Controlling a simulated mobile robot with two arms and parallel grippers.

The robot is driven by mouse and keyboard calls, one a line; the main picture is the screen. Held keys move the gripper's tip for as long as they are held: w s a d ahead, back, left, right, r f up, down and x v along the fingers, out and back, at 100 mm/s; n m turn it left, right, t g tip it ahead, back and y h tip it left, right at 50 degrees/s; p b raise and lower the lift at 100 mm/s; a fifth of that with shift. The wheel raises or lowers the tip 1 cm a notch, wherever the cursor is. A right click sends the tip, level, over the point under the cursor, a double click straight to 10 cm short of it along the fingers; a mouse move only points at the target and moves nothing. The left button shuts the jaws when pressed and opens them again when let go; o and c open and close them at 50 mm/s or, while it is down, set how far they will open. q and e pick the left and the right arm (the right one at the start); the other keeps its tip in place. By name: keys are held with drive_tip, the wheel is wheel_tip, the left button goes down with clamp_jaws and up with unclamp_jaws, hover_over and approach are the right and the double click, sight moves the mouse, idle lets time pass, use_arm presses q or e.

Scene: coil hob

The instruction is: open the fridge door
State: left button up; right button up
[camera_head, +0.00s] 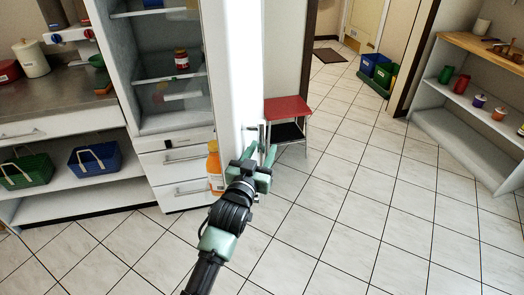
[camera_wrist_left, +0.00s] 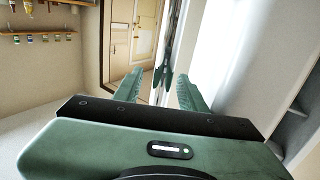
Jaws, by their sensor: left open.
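The fridge (camera_head: 170,75) stands at the upper left of the head view with its inside shelves showing. Its white door (camera_head: 232,70) is swung out, seen almost edge-on at the right of the fridge. A small upright metal handle (camera_head: 262,133) is on the door's outer side. My left gripper (camera_head: 261,154) is open at the lower end of this handle. In the left wrist view, the open fingers (camera_wrist_left: 160,90) have a thin upright bar between them and the white door (camera_wrist_left: 215,45) to the right. Contact cannot be told. My right gripper is not in view.
An orange bottle (camera_head: 214,167) shows beside my left arm by the fridge drawers. A red-topped stool (camera_head: 287,108) stands just behind the door. A counter (camera_head: 60,98) is on the left, a shelf unit (camera_head: 455,105) on the right. The tiled floor (camera_head: 350,215) between is clear.

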use_arm(q)
drive_tip(key=shift+s+a+f, duration=0.1)
drive_tip(key=shift+s, duration=0.15)
drive_tip(key=b+v, duration=0.1)
drive_tip(key=v, duration=0.6)
drive_tip(key=shift+s, duration=0.15)
